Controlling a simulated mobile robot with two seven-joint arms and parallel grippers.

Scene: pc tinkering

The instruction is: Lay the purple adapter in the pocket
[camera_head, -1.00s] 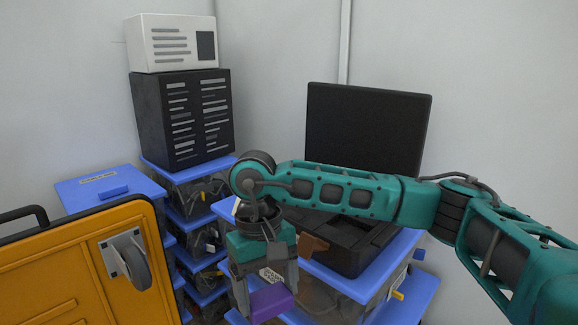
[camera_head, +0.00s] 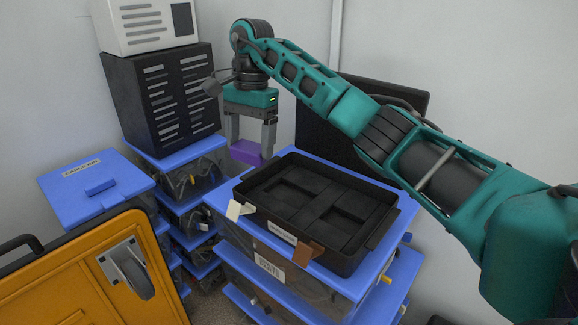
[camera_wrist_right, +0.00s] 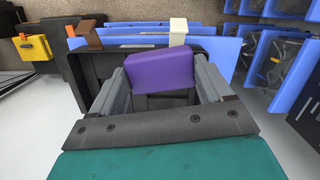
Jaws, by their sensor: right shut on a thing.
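The purple adapter (camera_head: 246,152) is a small block held between the fingers of my right gripper (camera_head: 250,148). In the head view it hangs above and behind the left back part of the black case. In the right wrist view the adapter (camera_wrist_right: 160,70) sits between the two grey fingertips. The open black case (camera_head: 372,246) lies on the blue-lidded bin stack, with recessed pockets (camera_head: 345,216) in its insert. The pockets look empty. The adapter is apart from the case. My left gripper does not show.
The case's raised lid (camera_head: 418,105) stands at the back, partly behind my right arm. A white tab (camera_head: 236,211) and a brown tab (camera_head: 309,252) are on its front edge. Bin stacks and a dark slotted box (camera_head: 160,100) stand left. An orange case (camera_head: 85,275) is at front left.

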